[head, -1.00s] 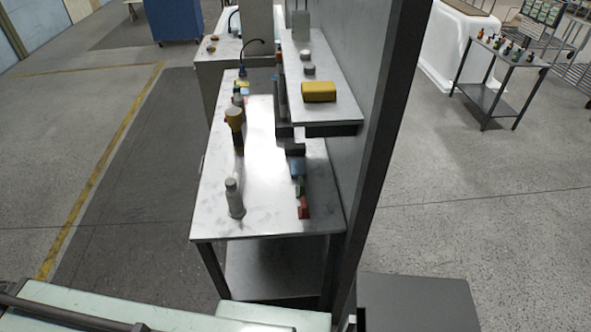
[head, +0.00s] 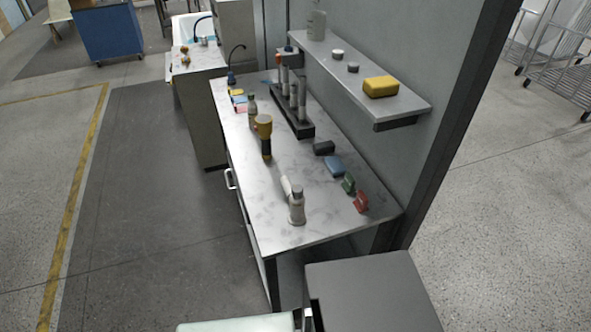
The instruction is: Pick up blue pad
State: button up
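A blue pad (head: 335,166) lies on the metal workbench (head: 235,150), toward its right side below the wall shelf. A dark block (head: 324,148) lies just behind it, and a green clamp-like piece (head: 348,184) and a red one (head: 361,202) stand just in front of it. Small blue and pink pieces also lie at the bench's far left end, too small to make out well. My gripper is not recognisable in the head view.
A pale bottle (head: 296,206) and a yellow-topped tool (head: 264,138) stand on the bench. A dark rack (head: 293,122) stands behind. The shelf (head: 405,103) holding a yellow sponge-like block (head: 381,87) overhangs the back. A grey box (head: 372,285) is close in front; floor left is open.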

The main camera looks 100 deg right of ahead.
aim_at(337, 168)
jog(key=u, duration=0.1)
jog(key=i, duration=0.65)
jog(key=z, duration=2.7)
jog(key=i, duration=0.5)
